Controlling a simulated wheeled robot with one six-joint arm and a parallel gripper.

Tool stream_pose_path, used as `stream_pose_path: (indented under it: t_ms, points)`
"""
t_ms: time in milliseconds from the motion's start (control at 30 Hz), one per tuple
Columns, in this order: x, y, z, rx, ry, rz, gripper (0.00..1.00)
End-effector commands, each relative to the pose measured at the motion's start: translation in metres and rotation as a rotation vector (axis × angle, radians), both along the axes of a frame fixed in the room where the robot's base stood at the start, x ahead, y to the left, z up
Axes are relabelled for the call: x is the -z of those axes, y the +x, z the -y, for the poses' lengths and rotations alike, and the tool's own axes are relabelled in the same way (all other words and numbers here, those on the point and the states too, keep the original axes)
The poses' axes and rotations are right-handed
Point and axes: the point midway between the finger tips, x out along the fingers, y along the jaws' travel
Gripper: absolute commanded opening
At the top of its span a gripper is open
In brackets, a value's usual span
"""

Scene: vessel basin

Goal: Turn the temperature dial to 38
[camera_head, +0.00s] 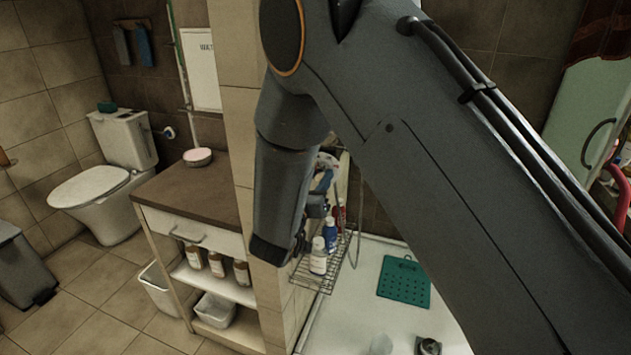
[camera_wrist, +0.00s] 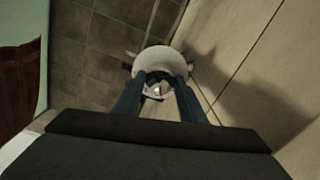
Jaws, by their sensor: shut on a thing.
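The temperature dial (camera_wrist: 161,57) is a white round part on the wall, seen in the wrist view. A small red mark shows on the pale face between my fingers. Any numbers are too small to read, so I cannot tell the dial's setting. My gripper (camera_wrist: 158,79) has its two blue fingers on either side of the dial, shut on it. The fingertips hide part of the dial. In the head view my arm covers most of the dial and my gripper.
A wire shelf (camera_head: 324,276) with several bottles (camera_head: 319,256) hangs below my gripper. A green perforated mat (camera_head: 404,281) lies on the white shower floor. A wooden-topped cabinet (camera_head: 190,192) and a toilet (camera_head: 97,187) stand at left. The tiled wall is close beside my wrist.

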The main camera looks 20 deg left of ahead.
Motion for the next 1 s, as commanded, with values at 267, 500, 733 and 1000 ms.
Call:
stream_pose_path:
  t_ms: [267, 500, 733, 1000]
  points:
    - [-0.0023, 0.0016, -0.0002, 0.002, 0.266, 0.030, 0.14]
    - [-0.0025, 0.0015, -0.0006, 0.000, 0.486, 0.047, 0.14]
    - [-0.0033, 0.0015, -0.0012, -0.001, 0.662, 0.062, 0.14]
    - [-0.0042, 0.0014, -0.0010, -0.001, 0.792, 0.072, 0.14]
